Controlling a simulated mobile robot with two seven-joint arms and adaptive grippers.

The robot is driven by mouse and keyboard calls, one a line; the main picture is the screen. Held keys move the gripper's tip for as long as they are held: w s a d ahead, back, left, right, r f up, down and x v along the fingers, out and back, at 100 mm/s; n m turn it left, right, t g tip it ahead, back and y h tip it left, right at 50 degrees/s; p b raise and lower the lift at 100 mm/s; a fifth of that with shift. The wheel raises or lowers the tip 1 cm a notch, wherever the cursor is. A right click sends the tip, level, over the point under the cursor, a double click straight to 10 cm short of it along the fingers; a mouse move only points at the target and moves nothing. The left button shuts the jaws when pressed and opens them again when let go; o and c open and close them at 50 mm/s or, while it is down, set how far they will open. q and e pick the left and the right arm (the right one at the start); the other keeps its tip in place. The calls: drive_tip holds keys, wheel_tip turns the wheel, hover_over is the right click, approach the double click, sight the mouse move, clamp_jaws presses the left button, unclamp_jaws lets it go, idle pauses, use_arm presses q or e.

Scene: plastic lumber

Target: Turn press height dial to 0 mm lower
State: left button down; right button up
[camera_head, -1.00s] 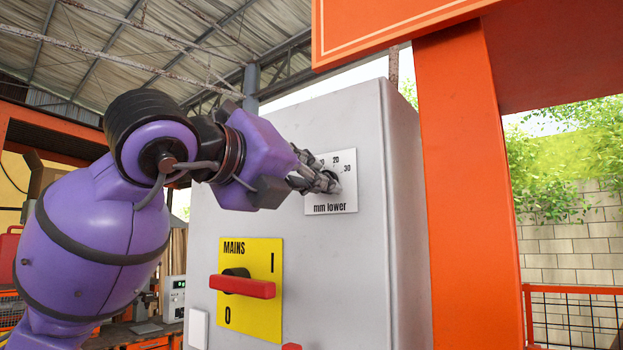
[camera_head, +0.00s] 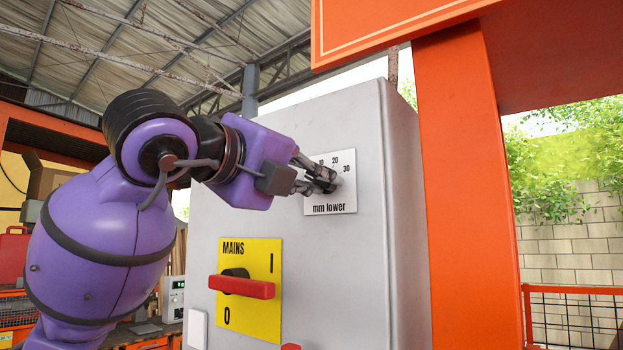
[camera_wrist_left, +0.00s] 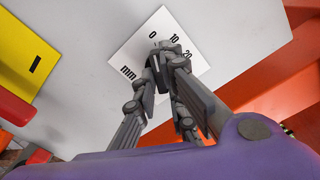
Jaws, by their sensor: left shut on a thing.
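The press height dial's white scale plate (camera_head: 345,202) is on the front of the grey cabinet, marked "mm lower", with 20 and 30 readable in the head view. My left gripper (camera_head: 330,182) is at the plate, its fingers shut on the dial knob, which the fingers mostly hide. The left wrist view shows the same plate (camera_wrist_left: 133,55) with 0, 10 and 20 along its edge, and my fingers (camera_wrist_left: 165,62) closed together over its middle. Where the dial's pointer stands cannot be seen. My right gripper is not in view.
The grey cabinet (camera_head: 290,130) also carries a yellow MAINS plate (camera_head: 262,258) with a red switch handle (camera_head: 242,287) below my wrist. An orange post (camera_head: 465,200) stands right of the cabinet.

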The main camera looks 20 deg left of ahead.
use_arm(q)
drive_tip(key=c, duration=1.8)
unclamp_jaws()
drive_tip(key=v, duration=1.2)
